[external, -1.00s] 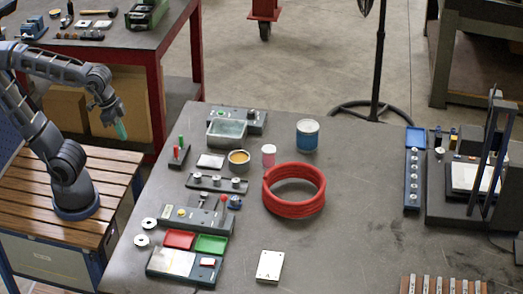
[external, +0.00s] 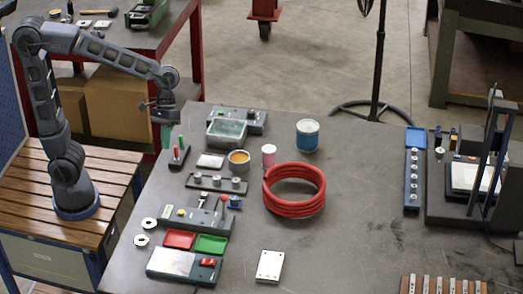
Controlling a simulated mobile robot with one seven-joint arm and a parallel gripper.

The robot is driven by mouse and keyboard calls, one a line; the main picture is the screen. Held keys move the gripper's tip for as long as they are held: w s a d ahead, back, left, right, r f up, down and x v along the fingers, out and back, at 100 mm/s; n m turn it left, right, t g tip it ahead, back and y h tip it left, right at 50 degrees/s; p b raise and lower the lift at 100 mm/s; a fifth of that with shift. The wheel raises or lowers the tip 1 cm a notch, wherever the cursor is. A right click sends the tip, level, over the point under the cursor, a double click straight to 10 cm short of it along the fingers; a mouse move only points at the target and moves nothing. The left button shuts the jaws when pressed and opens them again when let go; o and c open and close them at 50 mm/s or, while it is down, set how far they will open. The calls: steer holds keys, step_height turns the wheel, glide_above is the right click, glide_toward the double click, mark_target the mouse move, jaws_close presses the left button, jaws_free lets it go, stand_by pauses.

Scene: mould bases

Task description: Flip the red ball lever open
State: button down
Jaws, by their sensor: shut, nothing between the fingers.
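A small red knob (external: 223,197), which looks like the red ball lever, sits at the back right of a dark grey fixture (external: 187,222) on the left part of the grey table. A blue knob (external: 235,202) is close beside it. Both are too small to tell the lever's exact angle. My gripper (external: 165,137) is shut and empty, with its teal fingertips pointing down. In the picture it is near the table's left edge, up and left of the red knob and well apart from it.
Red- and green-handled tools (external: 180,150) stand just below and right of my gripper in the picture. A row of grey knobs (external: 216,181) lies above the fixture. Red and green trays (external: 211,244) are below it. A red hose coil (external: 294,190) stands to the right.

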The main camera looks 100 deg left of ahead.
steer(key=w+a+f+n+h, duration=0.2)
steer(key=w+a+f+n, duration=0.2)
steer(key=w, duration=0.5)
steer(key=w+a+f+n+t+h, duration=0.1)
steer(key=w+a+f+n+h, duration=0.2)
steer(key=w, duration=0.6)
step_height(320, 180, down, 2)
steer(key=a+n, duration=0.2)
steer(key=n, duration=0.1)
steer(key=shift+a+f+h, duration=0.2)
steer(key=shift+a+h, duration=0.05)
steer(key=shift+h, duration=0.05)
steer(key=shift+d, duration=0.1)
glide_toward(224, 203)
steer(key=shift+w+d+f, duration=0.1)
steer(key=shift+d+f, duration=0.6)
steer(key=shift+f, duration=0.15)
steer(key=shift+w+d+f, duration=0.1)
steer(key=shift+d+f, duration=0.6)
steer(key=shift+f, duration=0.15)
steer(key=shift+d+r, duration=0.1)
